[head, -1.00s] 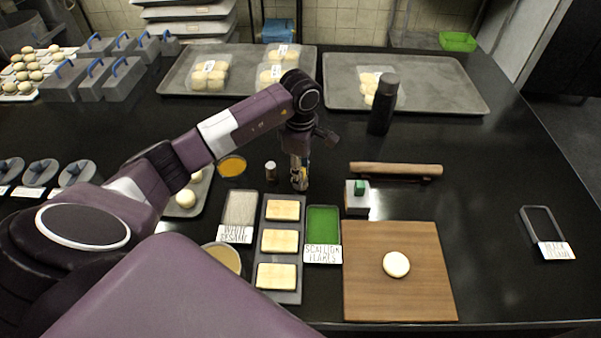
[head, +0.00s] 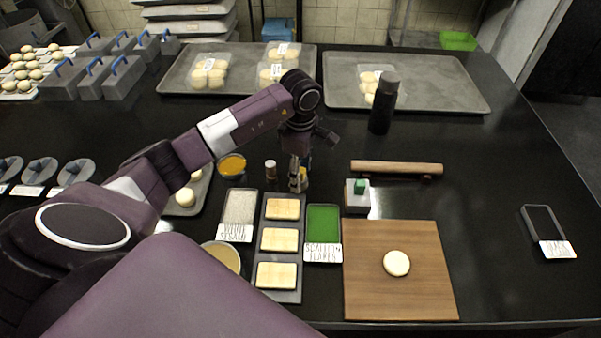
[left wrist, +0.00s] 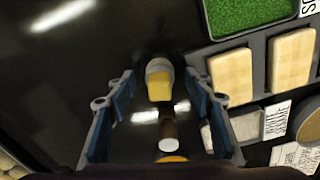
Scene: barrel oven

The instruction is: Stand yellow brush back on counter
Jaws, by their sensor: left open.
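The yellow brush (left wrist: 159,84) shows in the left wrist view with its yellow end and pale grey collar toward the camera. It appears upright on the black counter, though its lower part is hidden. My left gripper (head: 299,178) is low over the counter in the head view, behind the tray of pale slabs. Its blue-lined fingers (left wrist: 160,100) are spread on both sides of the brush, with visible gaps. In the head view the brush is small and mostly hidden by the gripper. My right gripper is not in view.
A small brown, white-topped cylinder (head: 270,170) stands just left of the gripper, near an orange bowl (head: 231,165). The scallion tray (head: 323,223), slab tray (head: 270,294) and white box with a green top (head: 357,197) are close by. Open counter lies farther right.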

